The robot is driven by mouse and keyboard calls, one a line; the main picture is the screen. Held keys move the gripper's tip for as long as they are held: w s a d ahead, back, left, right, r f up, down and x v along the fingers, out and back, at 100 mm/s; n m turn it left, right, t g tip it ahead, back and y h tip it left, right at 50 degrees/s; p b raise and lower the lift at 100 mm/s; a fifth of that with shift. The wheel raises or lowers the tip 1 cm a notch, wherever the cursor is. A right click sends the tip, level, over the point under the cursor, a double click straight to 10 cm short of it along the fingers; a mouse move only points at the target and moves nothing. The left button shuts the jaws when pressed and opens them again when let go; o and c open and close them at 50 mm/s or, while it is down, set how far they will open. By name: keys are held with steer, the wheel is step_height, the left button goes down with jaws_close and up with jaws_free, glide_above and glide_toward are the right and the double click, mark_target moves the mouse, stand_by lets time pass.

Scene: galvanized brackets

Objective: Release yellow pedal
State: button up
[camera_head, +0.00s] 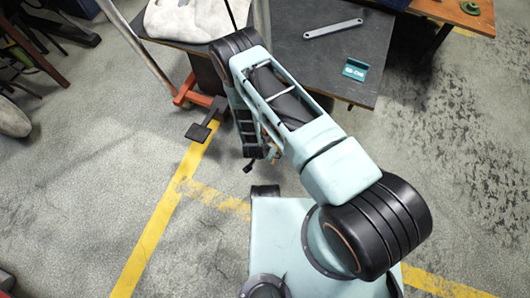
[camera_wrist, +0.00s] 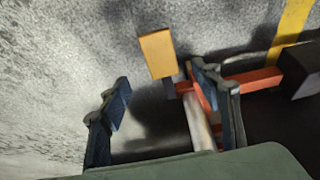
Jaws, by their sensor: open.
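The yellow pedal (camera_wrist: 158,53) shows in the wrist view as a flat orange-yellow pad, joined by a short dark piece to an orange-red frame. In the head view I cannot see it; my arm covers that area. My gripper (camera_wrist: 164,92) is open, with one blue-dark finger on each side of the wrist view. The pad lies beyond the fingertips, between them and nearer the right finger. Nothing is held. I cannot tell whether the right finger touches the frame. In the head view the gripper's end shows only partly, below my forearm.
A black pedal (camera_head: 198,132) sticks out from the orange frame (camera_head: 188,92), left of my arm; it also shows in the wrist view (camera_wrist: 302,70). A pale post (camera_head: 137,45) rises from the frame. A dark table (camera_head: 300,65) holds a wrench (camera_head: 333,29) and a teal bracket (camera_head: 355,69).

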steer(key=b+x, duration=0.4)
steer(key=x, duration=0.7)
steer(key=shift+s, duration=0.15)
jaws_close()
